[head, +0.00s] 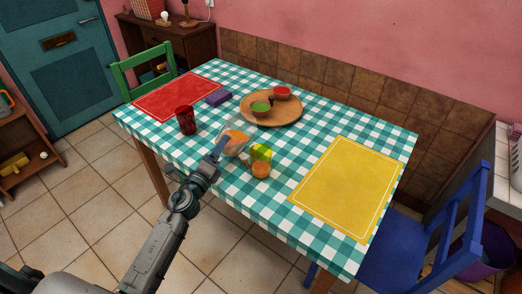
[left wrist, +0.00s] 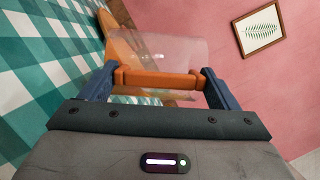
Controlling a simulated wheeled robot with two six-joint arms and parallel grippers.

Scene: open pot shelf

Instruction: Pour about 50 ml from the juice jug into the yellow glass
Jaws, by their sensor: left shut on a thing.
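The juice jug (head: 236,137) is clear, with orange juice inside, and is held tilted above the checked table. My left gripper (head: 217,154) is shut on its orange handle bar, which spans the fingers in the left wrist view (left wrist: 157,80). The jug's clear body (left wrist: 165,50) shows beyond the bar there, with orange juice toward its left side. The yellow glass (head: 263,151) stands upright just right of the jug, with orange liquid in its lower part. I cannot make out a stream between them. My right gripper is not in view.
A dark red glass (head: 186,120) stands left of the jug.

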